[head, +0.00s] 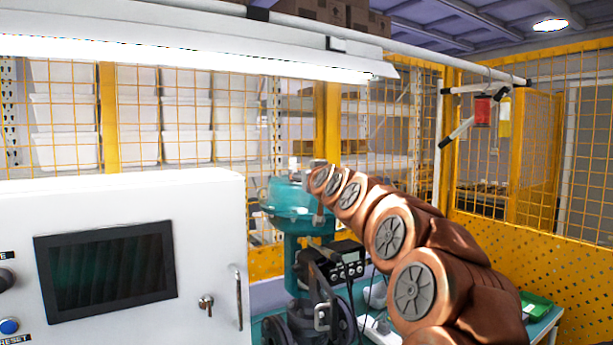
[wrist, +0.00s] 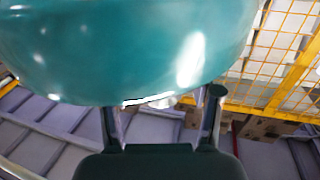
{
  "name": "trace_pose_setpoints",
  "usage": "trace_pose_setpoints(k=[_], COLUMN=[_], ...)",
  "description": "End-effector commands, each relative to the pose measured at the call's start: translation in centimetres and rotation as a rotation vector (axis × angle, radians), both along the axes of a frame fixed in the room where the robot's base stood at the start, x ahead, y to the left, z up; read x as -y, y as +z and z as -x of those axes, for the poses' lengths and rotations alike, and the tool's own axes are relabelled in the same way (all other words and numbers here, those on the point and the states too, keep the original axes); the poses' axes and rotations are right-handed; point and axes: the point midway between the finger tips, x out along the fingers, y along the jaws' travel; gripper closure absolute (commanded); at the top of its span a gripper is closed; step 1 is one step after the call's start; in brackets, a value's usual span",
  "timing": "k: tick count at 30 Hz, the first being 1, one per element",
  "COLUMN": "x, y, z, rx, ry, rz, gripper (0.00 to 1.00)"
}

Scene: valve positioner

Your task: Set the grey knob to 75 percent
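The teal valve actuator (head: 290,198) stands behind the white cabinet in the head view, with my arm reaching its upper right side. Its smooth rounded body (wrist: 125,50) fills the top of the wrist view, very close to my gripper (wrist: 162,108). The two fingers are apart and nothing is clearly held between them. A small shiny metallic edge shows between the fingers at the rim of the teal body; I cannot tell what it belongs to. A black positioner box (head: 347,262) with small dials sits below the actuator. I cannot make out the grey knob or its setting.
The white cabinet (head: 130,195) with a dark screen (head: 107,270) fills the left. A long lamp (head: 190,52) hangs above. Yellow mesh fencing (head: 540,150) closes the back and right. A green tray (head: 536,308) lies on the table at right.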

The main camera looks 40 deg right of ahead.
Motion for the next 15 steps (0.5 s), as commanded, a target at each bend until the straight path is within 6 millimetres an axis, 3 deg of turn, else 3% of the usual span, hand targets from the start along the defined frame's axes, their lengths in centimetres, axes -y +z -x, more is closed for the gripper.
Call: trace_pose_setpoints(k=[15], x=[-0.21], y=[0.01], z=[0.76], rx=[0.000], ry=[0.000], rz=[-0.001], gripper=[0.29])
